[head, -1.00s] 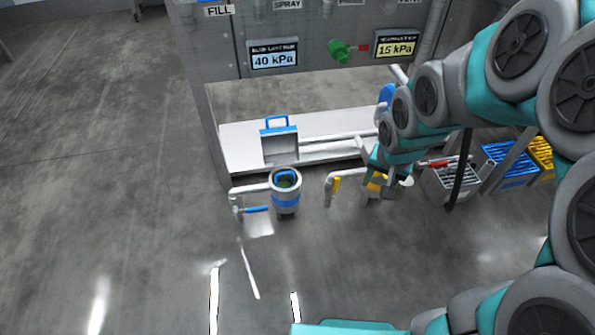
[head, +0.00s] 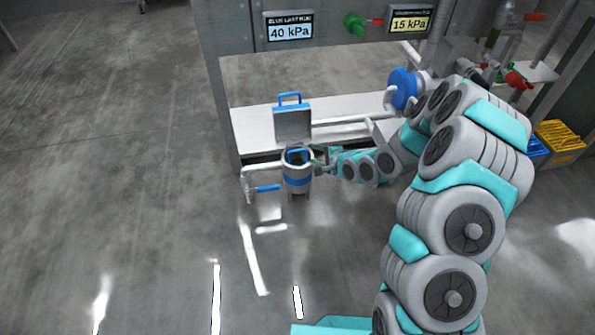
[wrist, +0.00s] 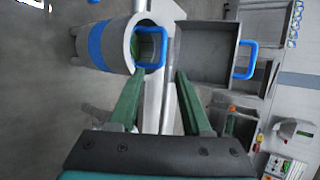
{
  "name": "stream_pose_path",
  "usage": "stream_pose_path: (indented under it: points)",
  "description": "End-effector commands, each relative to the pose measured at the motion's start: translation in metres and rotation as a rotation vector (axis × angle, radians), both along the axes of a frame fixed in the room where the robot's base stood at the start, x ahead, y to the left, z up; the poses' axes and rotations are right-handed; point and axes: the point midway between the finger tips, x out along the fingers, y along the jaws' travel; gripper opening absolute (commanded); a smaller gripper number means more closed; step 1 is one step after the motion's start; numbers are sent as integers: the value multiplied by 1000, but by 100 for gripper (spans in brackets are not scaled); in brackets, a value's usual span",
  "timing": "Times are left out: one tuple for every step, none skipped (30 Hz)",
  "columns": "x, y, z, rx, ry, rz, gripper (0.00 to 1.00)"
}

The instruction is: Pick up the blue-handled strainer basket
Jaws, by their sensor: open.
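A basket with a blue loop handle (head: 296,156) sits inside an open grey pot with a blue band (head: 297,181). In the wrist view the basket's blue handle (wrist: 164,50) shows at the pot's mouth, with green inside. My gripper (head: 320,158) is just right of the pot's rim in the head view. In the wrist view my gripper (wrist: 157,76) is open and empty, its two green fingers apart, with the handle beyond the gap between the tips. The fingers appear not to touch the handle. The lower basket is hidden by the pot.
A grey square tray with a blue handle (head: 292,121) stands on the white bench (head: 252,127) behind the pot. A pipe with a blue lever (head: 267,188) is at the pot's left. A blue round lid (head: 403,88) is at the right. Open floor lies left.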

Motion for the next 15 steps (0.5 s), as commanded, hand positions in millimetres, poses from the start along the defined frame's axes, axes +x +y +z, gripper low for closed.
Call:
stream_pose_path:
  points:
    - [1, 2, -4, 12, 1, -3, 49]
    - [2, 3, -5, 18, 2, -5, 49]
    - [4, 5, -7, 23, 1, -7, 49]
    - [6, 7, -8, 25, -1, -6, 49]
    - [8, 9, -9, 25, -1, -5, 49]
    - [11, 12, -11, 26, 0, -6, 49]
    - [13, 13, -13, 26, 0, -6, 49]
    - [15, 15, -14, 26, 0, -6, 49]
    - [17, 17, -16, 25, 0, -5, 49]
    - [19, 19, -17, 25, 0, -5, 49]
    - [21, 21, -19, 25, 0, -5, 49]
    - [24, 23, -21, 24, 0, -6, 49]
    - [27, 25, -23, 23, -1, -5, 49]
    - [30, 28, -25, 22, -2, -5, 49]
    - [34, 32, -28, 22, -1, -3, 49]
